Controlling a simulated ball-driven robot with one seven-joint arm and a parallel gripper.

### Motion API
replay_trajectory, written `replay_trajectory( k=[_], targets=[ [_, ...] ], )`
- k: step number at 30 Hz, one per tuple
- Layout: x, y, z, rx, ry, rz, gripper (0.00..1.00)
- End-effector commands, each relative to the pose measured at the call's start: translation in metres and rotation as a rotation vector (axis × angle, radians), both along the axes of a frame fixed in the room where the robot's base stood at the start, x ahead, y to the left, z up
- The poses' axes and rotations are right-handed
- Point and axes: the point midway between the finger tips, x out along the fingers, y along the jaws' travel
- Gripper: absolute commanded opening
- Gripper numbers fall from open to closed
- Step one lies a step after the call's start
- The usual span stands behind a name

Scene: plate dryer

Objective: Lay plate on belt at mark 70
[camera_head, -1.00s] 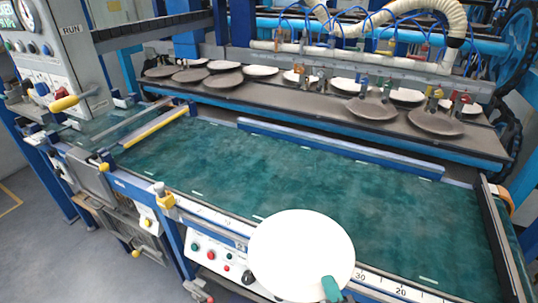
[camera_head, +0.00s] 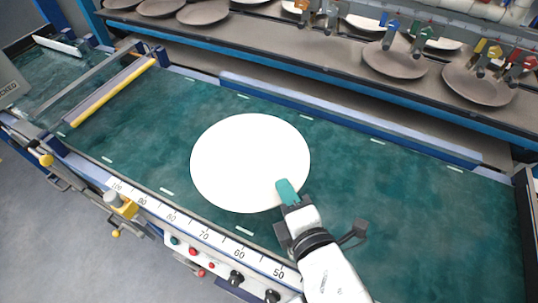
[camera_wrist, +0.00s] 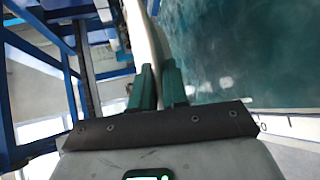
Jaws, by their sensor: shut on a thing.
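The white round plate (camera_head: 248,160) is over the green belt (camera_head: 400,215) in the head view. My gripper (camera_head: 288,192) is shut on the plate's near right rim, with a teal finger on top. In the wrist view my gripper's teal fingers (camera_wrist: 158,88) pinch the plate (camera_wrist: 148,38), which shows edge-on. Whether the plate touches the belt or hangs just above it I cannot tell. The number scale (camera_head: 205,237) runs along the belt's near edge; its 70 mark lies below the plate, slightly left of its middle. The far finger is hidden under the plate.
A yellow bar (camera_head: 115,90) crosses the belt at the left. A blue rail (camera_head: 340,118) runs along its far side. Behind it a shelf (camera_head: 300,55) bears several grey and white plates under coloured clamps. Knobs (camera_head: 236,278) line the near panel.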

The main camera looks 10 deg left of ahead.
Motion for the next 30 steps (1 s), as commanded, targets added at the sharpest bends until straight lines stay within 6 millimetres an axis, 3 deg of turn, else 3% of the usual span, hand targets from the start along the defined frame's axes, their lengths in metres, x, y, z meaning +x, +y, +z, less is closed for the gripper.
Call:
replay_trajectory(
  k=[11,15,21,30],
  targets=[
    [0.078,0.012,-0.030,0.004,-0.005,-0.004,0.00],
    [0.096,0.014,-0.057,0.002,-0.004,-0.004,0.00],
    [0.115,0.018,-0.078,0.004,-0.006,-0.002,0.00],
    [0.124,0.020,-0.101,0.004,-0.004,-0.002,0.00]
  ],
)
